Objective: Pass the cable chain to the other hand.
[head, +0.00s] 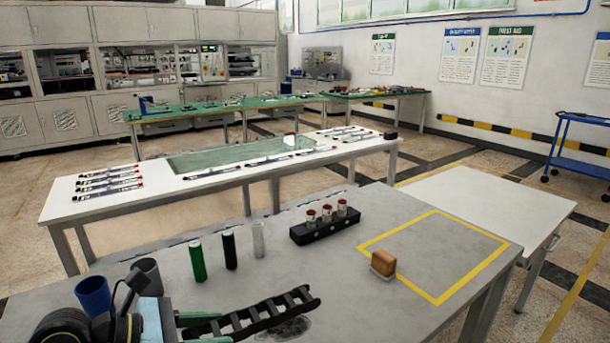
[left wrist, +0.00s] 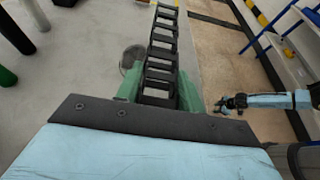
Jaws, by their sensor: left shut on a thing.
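The cable chain (head: 262,314) is black and ladder-like. It reaches to the right from my left gripper (head: 197,322), above or along the front of the grey table. In the left wrist view the chain (left wrist: 161,50) runs straight away from between the green fingers of my left gripper (left wrist: 160,92), which are shut on its near end. My right gripper (left wrist: 232,103) shows small and dark at the right of that view, apart from the chain. Whether its fingers are open is too small to tell. It is out of the head view.
On the grey table (head: 330,260) stand a green cylinder (head: 196,261), a black one (head: 230,250), a clear one (head: 258,239), a black rack (head: 325,229) with red-capped jars and an orange-brown block (head: 383,262). Blue (head: 93,294) and grey (head: 147,275) cups stand left. The yellow-outlined area (head: 440,255) is mostly clear.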

